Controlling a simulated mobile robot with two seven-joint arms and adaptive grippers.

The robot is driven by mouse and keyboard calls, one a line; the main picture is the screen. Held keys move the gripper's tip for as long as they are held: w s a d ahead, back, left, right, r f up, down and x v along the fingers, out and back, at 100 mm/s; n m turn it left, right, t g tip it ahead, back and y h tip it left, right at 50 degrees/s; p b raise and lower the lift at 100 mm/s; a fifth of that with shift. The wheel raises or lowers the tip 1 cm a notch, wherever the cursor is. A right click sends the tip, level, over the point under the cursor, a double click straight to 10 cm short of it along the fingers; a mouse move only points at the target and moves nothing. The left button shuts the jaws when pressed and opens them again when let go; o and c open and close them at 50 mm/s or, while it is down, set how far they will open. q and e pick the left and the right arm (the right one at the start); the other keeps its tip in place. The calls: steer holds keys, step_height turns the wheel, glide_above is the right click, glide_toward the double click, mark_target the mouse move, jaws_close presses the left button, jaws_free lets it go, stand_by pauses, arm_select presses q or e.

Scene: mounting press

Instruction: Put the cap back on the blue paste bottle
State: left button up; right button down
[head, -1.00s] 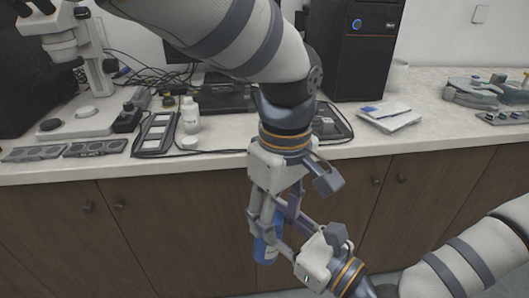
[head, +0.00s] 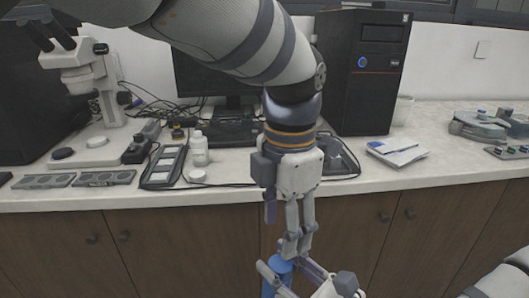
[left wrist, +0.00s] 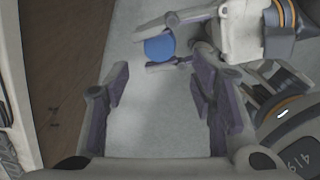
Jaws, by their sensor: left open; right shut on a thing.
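The blue bottle (head: 272,286) is at the bottom of the head view, in front of the counter, partly hidden by gripper fingers. My right gripper (head: 284,274) is shut on it. In the left wrist view the bottle shows as a blue round top (left wrist: 159,48) between the right gripper's fingers (left wrist: 172,47); whether that top is a cap is unclear. My left gripper (head: 287,228) points down close above the bottle. In the left wrist view my left gripper (left wrist: 160,98) is open and empty, with the blue top beyond its fingertips. A white disc (head: 197,176), perhaps a cap, lies on the counter.
A white bottle (head: 198,150) stands behind the disc on the counter (head: 225,192). A dark framed tray (head: 164,165), grey holders (head: 104,177) and a microscope (head: 85,75) are to the left. A booklet (head: 397,152) and computer tower (head: 363,70) are to the right.

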mark_target(280, 263)
arm_select(q)
step_height(280, 263, down, 6)
steer(key=shift+r, duration=0.1)
jaws_close()
steer(key=c, duration=0.7)
jaws_free()
step_height(280, 263, up, 8)
steer(key=shift+f, duration=0.2)
